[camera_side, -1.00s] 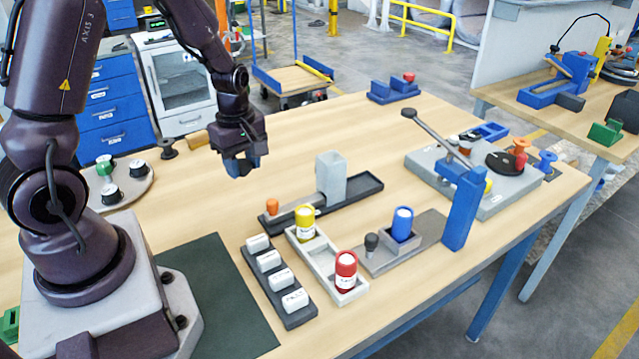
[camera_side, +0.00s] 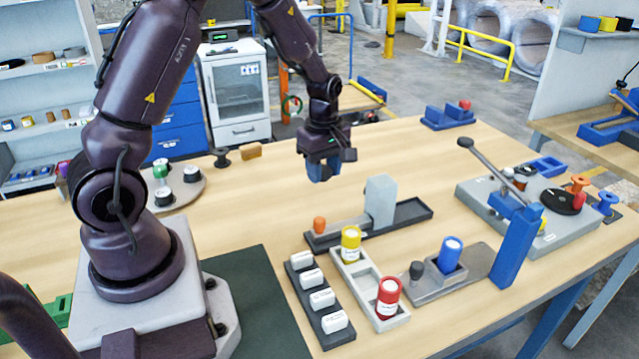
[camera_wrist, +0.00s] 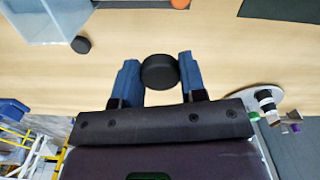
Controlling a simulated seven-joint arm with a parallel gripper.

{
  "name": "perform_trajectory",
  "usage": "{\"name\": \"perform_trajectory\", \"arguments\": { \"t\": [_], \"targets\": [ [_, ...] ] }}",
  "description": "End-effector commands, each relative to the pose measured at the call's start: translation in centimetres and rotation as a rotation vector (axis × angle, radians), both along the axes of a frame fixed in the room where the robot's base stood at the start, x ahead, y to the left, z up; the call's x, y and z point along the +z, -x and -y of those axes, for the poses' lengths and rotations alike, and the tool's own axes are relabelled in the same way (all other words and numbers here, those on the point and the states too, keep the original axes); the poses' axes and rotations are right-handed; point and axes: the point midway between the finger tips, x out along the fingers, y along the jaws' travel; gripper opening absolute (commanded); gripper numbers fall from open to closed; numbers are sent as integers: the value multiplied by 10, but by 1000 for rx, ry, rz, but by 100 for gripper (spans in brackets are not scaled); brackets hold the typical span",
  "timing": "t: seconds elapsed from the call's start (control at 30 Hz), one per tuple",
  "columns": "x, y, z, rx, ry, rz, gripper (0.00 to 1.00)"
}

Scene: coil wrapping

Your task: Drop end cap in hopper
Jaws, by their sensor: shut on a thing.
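My gripper (camera_side: 322,172) hangs above the table behind and left of the hopper in the side view. In the wrist view its two blue fingers (camera_wrist: 159,80) are shut on the end cap (camera_wrist: 160,70), a short black disc. The hopper (camera_side: 380,200) is an upright pale grey box on a long dark tray (camera_side: 414,211). In the wrist view the hopper (camera_wrist: 45,22) shows at the upper left, translucent, apart from the gripper. A small dark disc (camera_wrist: 80,45) shows beside it; I cannot tell what it is.
An orange knob (camera_side: 319,225) stands at the tray's left end. In front are a grey holder (camera_side: 362,285) with yellow and red containers, and a dark rack (camera_side: 318,312) of white pieces. A lever press (camera_side: 515,235) stands right.

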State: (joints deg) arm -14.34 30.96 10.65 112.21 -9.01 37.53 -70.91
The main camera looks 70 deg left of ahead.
Motion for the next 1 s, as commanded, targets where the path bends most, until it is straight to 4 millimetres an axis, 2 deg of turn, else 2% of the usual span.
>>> {"name": "perform_trajectory", "arguments": {
  "t": [0.03, 0.2, 0.4, 0.6, 1.0],
  "targets": [
    [1, -21, 3, -6, -1, 2, 17],
    [8, -74, 16, -6, 0, 0, 17],
    [15, -112, 32, -7, 0, -1, 17],
    [17, -122, 37, -5, 0, -2, 17],
    [1, -121, 37, -5, 0, -2, 17]
  ]
}}
